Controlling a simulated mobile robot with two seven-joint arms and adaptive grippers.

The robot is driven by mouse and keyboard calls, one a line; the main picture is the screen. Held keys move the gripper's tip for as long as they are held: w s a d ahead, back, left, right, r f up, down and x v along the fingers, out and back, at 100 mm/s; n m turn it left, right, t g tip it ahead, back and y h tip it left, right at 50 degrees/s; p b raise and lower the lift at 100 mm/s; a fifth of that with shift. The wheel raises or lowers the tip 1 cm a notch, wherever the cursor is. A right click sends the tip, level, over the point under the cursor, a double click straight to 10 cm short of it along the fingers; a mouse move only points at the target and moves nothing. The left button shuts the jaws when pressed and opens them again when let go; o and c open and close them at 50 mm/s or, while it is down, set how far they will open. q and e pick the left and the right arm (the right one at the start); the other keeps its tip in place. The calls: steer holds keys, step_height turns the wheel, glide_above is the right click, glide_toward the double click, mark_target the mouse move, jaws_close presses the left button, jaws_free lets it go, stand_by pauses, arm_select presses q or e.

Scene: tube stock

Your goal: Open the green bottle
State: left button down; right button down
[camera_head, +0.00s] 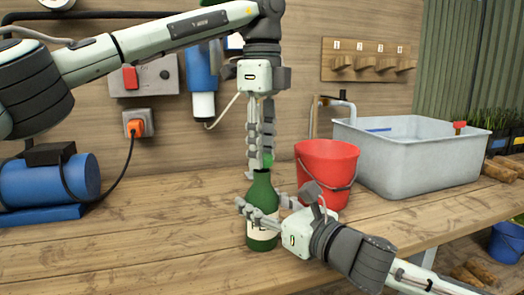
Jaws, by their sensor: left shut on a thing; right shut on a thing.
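The green bottle (262,193) stands upright on the wooden table, with a pale label (262,233) low on its front. My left gripper (259,160) points straight down above it and is shut on a green piece at its top, the cap (268,160). The fingers hide most of this cap, and I cannot tell whether it is still seated on the neck. My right gripper (262,212) comes from the lower right and is shut around the bottle's body. Its fingers cover part of the bottle.
A red bucket (325,165) stands close behind and right of the bottle. A grey tub (400,165) is farther right. A blue machine (50,182) stands at the left. The table (130,245) is clear at front left.

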arm_select(q)
steer(key=shift+r, duration=0.1)
steer(key=shift+r, duration=1.9)
arm_select(e)
steer(key=c, duration=0.6)
jaws_free()
